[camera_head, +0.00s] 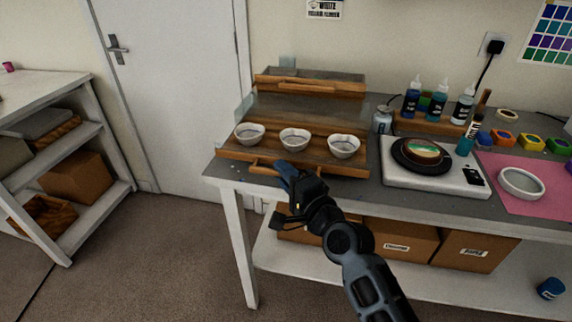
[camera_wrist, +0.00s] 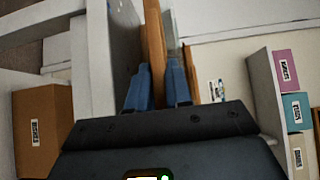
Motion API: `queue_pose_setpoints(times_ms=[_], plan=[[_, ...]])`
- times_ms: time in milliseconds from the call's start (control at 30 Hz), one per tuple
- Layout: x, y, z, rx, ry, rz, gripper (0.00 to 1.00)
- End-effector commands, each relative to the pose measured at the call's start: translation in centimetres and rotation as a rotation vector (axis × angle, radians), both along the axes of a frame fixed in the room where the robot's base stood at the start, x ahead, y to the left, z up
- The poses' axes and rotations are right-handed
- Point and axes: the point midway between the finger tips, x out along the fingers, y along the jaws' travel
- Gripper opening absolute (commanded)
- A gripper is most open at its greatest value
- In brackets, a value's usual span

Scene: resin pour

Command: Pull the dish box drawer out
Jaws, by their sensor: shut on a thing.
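The dish box is a low wooden box with clear side panels on the table; its wooden back part (camera_head: 335,88) shows in the head view. Its drawer (camera_head: 232,152) is at the front and bears three white bowls (camera_head: 249,133) (camera_head: 294,139) (camera_head: 343,146) in a row. The drawer's front handle (camera_head: 262,168) is at the table's front edge. My gripper (camera_head: 285,172) is at this handle. In the wrist view my gripper (camera_wrist: 160,84) has its blue fingers on either side of a wooden strip (camera_wrist: 154,40). The fingers partly hide the grip.
A white scale (camera_head: 400,176) with a black disc stands right of the drawer. A can (camera_head: 382,120) and several bottles (camera_head: 437,100) are behind it. A pink mat (camera_head: 520,203) lies at the right. Cardboard boxes (camera_head: 400,238) are on the lower shelf. Open floor (camera_head: 180,250) lies to the left.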

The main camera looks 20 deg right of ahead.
Motion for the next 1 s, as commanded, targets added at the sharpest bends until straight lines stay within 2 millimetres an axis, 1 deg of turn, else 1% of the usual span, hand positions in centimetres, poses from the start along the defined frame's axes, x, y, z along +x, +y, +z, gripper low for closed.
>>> queue_pose_setpoints(times_ms=[33,167,200,400,633,733,867,1000], plan=[[-0.2,0.2,-0.3,0.0,0.004,0.003,0.0],[-0.2,0.2,-0.3,0.0,0.005,0.004,0.0],[-0.2,0.2,-0.3,0.001,0.005,0.004,0.2],[-0.2,0.2,-0.3,0.001,0.003,0.003,0.39],[-0.1,0.1,-0.2,0.001,0.002,0.002,0.4],[-0.5,0.1,-0.3,0.001,0.003,0.002,0.4],[-2.1,-0.2,-0.4,0.001,0.003,0.002,0.4],[-4.5,-0.5,-0.5,0.0,0.004,0.002,0.4]])
